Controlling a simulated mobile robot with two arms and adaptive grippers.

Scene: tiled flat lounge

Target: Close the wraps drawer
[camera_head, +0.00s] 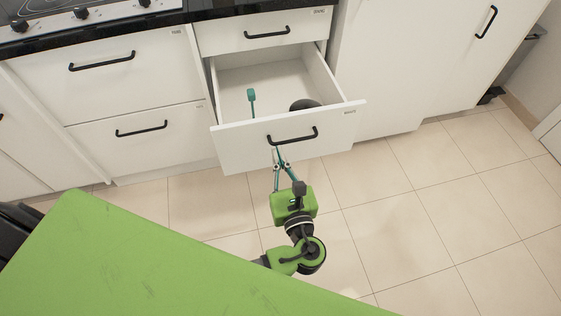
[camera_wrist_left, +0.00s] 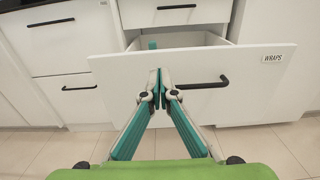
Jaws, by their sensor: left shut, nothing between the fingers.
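The wraps drawer (camera_head: 240,147) is a white drawer pulled well out of the cabinet, with a black bar handle (camera_head: 292,136). Its label reads WRAPS in the left wrist view, where its front (camera_wrist_left: 245,66) spans the picture. A teal utensil (camera_head: 251,100) and a dark round item (camera_head: 305,104) lie inside it. In the left wrist view, the fingertips (camera_wrist_left: 158,76) are left of the handle. I cannot tell if they touch the front. My right gripper is not in view.
A shut drawer (camera_head: 215,37) sits directly above. Shut drawers (camera_head: 95,85) are to the left under the black counter and hob (camera_head: 75,12). A tall white cabinet (camera_head: 400,60) stands to the right. The tiled floor (camera_head: 420,210) in front is clear.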

